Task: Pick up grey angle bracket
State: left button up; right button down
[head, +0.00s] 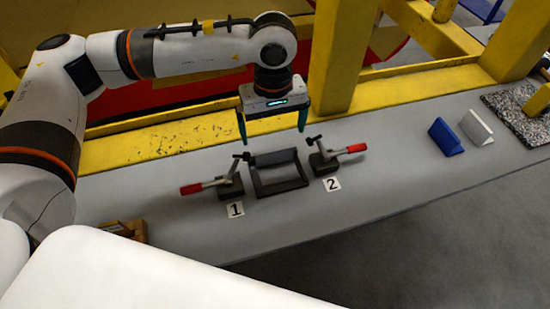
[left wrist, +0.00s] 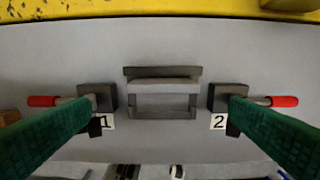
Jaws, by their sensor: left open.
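A light grey angle bracket (head: 476,127) stands on the grey table at the right in the head view, beside a blue angle bracket (head: 445,138). A dark rectangular frame fixture (head: 281,187) sits mid-table; a grey bar-like piece (left wrist: 164,86) lies across it in the left wrist view, and I cannot tell whether it is a bracket. My left gripper (head: 272,134) is open and empty above and behind this fixture, well left of the light grey bracket. Its green fingers spread wide in the left wrist view (left wrist: 164,127). My right gripper is not in view.
Red-handled toggle clamps flank the fixture, one by label 1 (head: 235,209) and one by label 2 (head: 332,184). A yellow post (head: 340,50) and yellow rail stand behind the table. A speckled plate (head: 518,110) lies far right. Table between clamp 2 and the blue bracket is clear.

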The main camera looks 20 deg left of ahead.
aim_at(275, 151)
pick_arm(q)
notch_tip(275, 151, down, 4)
jog(key=shift+f+p, duration=0.25)
jog(key=shift+p, duration=0.3)
jog(key=f+p, duration=0.1)
jog(key=f, duration=0.1)
jog(key=f+p, duration=0.1)
jog(key=f, duration=0.2)
jog(key=shift+w+d+f, duration=0.1)
jog(key=shift+d+f, duration=0.05)
jog(key=shift+d, duration=0.05)
jog(key=c, duration=0.9)
jog(key=shift+c, duration=0.5)
